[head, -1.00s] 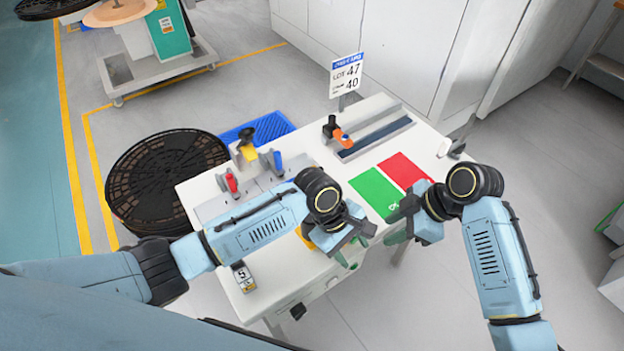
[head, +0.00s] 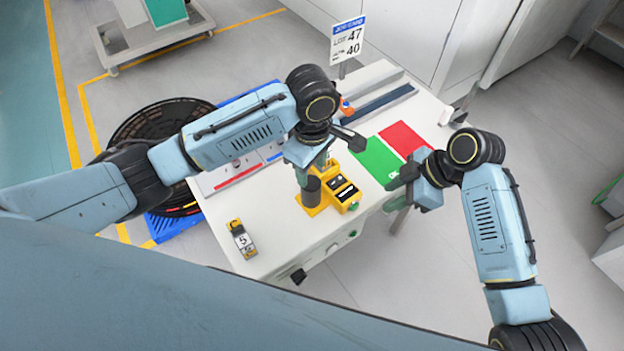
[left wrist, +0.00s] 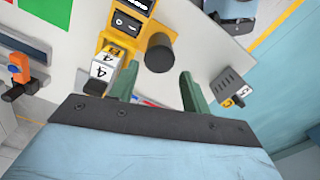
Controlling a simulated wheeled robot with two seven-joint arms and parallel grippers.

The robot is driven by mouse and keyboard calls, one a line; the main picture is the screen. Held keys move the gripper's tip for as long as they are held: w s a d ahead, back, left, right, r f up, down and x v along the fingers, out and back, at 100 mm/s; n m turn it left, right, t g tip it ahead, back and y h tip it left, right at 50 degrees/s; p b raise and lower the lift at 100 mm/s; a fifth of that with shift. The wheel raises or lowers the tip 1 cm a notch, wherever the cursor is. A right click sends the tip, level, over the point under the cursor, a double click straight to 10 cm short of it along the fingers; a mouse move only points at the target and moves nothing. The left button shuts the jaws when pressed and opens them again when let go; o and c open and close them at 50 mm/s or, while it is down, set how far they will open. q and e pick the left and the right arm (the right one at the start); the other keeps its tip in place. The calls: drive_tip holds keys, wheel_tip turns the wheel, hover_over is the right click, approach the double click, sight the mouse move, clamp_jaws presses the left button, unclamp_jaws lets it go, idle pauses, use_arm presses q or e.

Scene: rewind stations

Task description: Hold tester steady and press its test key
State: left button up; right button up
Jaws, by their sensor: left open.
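The yellow tester (head: 342,192) stands on the white table, with dark switches on top and a dark upright cylinder (head: 311,190) beside them. In the left wrist view the tester (left wrist: 112,42) shows a black rocker switch and a white block marked 4; the dark cylinder (left wrist: 158,52) is just ahead of my fingers. My left gripper (head: 312,168) is above the tester's left part, its two green fingers (left wrist: 160,86) apart and empty. My right gripper (head: 400,188) hovers near the table's right edge, by the green patch; its finger gap is unclear.
A small tester-like block marked 5 (head: 241,239) lies at the table's front left. Green (head: 376,161) and red (head: 404,139) patches and a lot sign (head: 347,40) are further back. A black reel (head: 150,125) stands left of the table.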

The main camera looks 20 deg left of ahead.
sight(312, 183)
use_arm(q)
wheel_tip(312, 183, down, 7)
idle(0.3)
drive_tip(key=shift+c, duration=0.5)
drive_tip(key=c, duration=0.7)
drive_tip(key=shift+c, duration=0.5)
use_arm(e)
clamp_jaws()
idle(0.4)
